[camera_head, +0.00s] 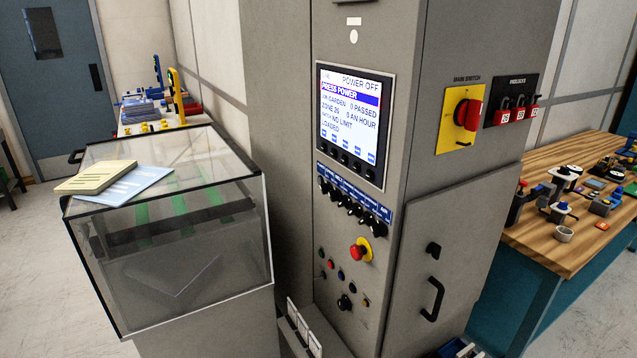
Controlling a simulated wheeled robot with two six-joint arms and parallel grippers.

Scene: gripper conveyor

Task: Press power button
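A grey control cabinet (285,120) stands in the middle of the view. Its screen (350,120) is lit and reads "POWER OFF" and "PRESS POWER". Below the screen is a row of black knobs (350,206) under a blue label strip. Lower down are a red mushroom button on a yellow ring (358,252) and several small coloured buttons, among them a red one (330,265) and a blue one (340,275). A black knob (344,302) sits below them. The button labels are too small to read. Neither of my grippers shows.
A clear-covered box (190,250) with papers on top stands left of the cabinet. A red main switch (467,114) on a yellow plate and red padlocks (517,114) are on the side face. A wooden bench (545,235) with parts stands at right.

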